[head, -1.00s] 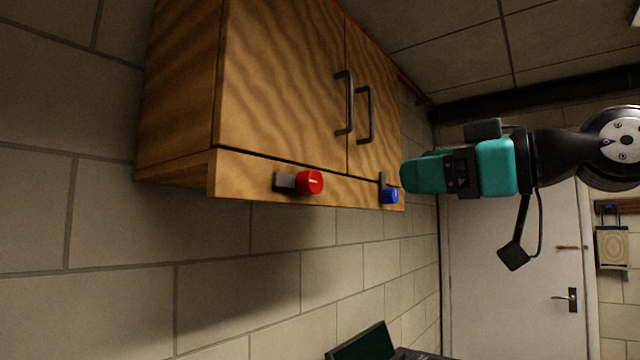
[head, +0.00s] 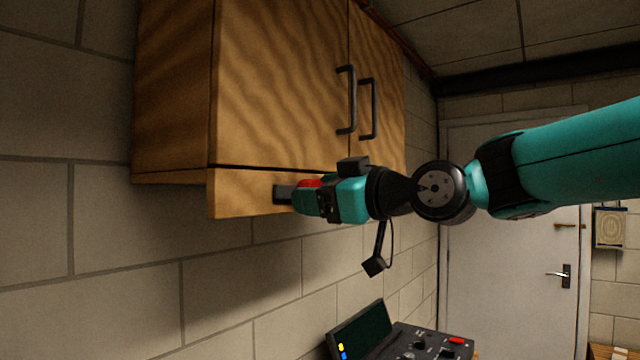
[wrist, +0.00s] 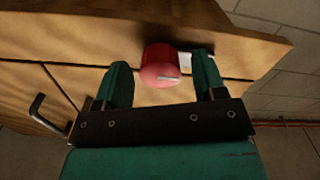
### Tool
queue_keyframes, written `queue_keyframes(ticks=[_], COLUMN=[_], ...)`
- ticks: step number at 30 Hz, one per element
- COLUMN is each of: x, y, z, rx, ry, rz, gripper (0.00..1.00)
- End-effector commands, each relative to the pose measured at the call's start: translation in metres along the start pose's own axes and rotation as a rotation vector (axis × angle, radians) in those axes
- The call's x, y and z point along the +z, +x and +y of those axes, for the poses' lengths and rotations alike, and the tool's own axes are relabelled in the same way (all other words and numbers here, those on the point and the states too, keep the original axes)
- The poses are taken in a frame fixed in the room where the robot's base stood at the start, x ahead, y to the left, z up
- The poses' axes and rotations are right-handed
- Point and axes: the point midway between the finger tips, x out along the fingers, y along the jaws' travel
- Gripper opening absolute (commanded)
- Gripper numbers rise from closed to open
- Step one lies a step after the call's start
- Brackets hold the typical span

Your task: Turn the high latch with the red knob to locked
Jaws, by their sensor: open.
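The red knob (wrist: 160,66) sits between the two open fingers of my gripper (wrist: 164,80) in the wrist view, nearer the right finger. The latch's dark plate (head: 283,192) lies flat along the cabinet's lower rail, to the left of the knob. I cannot tell whether a finger touches the knob. The blue knob is hidden behind my arm.
The wooden cabinet (head: 275,85) hangs on the block wall, with two dark door handles (head: 347,100). A black console with a screen (head: 362,332) stands below. A white door (head: 510,250) is at the back.

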Motion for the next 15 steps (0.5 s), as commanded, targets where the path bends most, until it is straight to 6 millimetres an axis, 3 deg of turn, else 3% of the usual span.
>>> queue_keyframes(ticks=[7, 13, 15], x=[0.0007, 0.0006, 0.0006], y=[0.0004, 0.0002, 0.0002], z=[0.0, 0.0001, 0.0001], rx=[0.0, 0.0, 0.0], ry=[0.0, 0.0, 0.0], rz=[0.0, -0.001, -0.001], gripper=[0.62, 0.16, 0.15])
